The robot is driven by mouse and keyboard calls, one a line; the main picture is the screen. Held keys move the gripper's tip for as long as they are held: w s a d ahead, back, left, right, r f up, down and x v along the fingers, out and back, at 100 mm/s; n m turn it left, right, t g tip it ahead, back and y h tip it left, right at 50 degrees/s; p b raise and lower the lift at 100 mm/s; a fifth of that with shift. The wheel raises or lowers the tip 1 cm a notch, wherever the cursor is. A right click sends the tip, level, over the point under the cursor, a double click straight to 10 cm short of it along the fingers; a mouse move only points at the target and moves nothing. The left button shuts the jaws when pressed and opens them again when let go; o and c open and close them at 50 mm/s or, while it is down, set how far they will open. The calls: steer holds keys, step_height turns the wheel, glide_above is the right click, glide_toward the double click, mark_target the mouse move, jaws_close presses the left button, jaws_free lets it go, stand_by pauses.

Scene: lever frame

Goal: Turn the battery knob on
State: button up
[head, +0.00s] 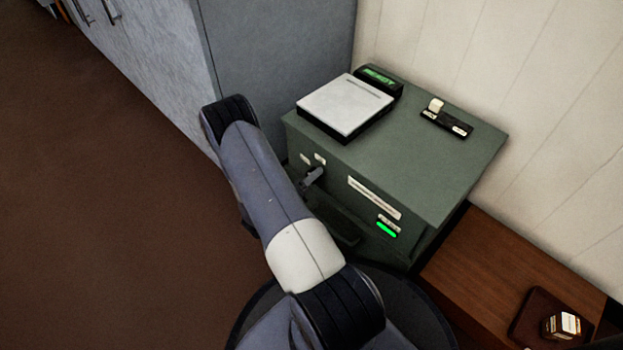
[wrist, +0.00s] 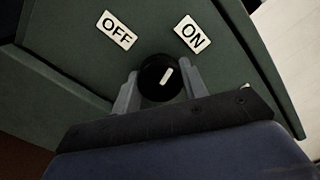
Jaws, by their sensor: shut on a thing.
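The battery knob (wrist: 152,72) is round and black with a white pointer line. It sits on the front of a green cabinet (head: 440,165). My gripper (wrist: 160,80) has one finger on each side of the knob and is shut on it. The pointer line leans up and right, toward the ON label (wrist: 192,34). The OFF label (wrist: 117,30) is up and left of the knob. A green light (head: 387,230) glows on the cabinet front in the head view. My arm hides part of the cabinet front there.
A white-topped scale (head: 345,104) with a green display and a small black device (head: 446,123) stand on the cabinet top. A grey cabinet (head: 280,60) rises behind my arm. A wooden surface (head: 500,270) with a dark tray is at the right. Brown floor is open at the left.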

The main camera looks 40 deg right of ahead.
steer(key=shift+m+b, duration=0.4)
steer(key=shift+m, duration=1.1)
steer(key=o, duration=1)
steer(key=a+p, duration=0.1)
steer(key=a, duration=0.2)
steer(key=a+p, duration=0.1)
steer(key=a, duration=0.3)
steer(key=a+p, duration=0.1)
steer(key=a, duration=0.2)
steer(key=shift+s+a+f, duration=0.2)
steer(key=shift+s+a, duration=0.2)
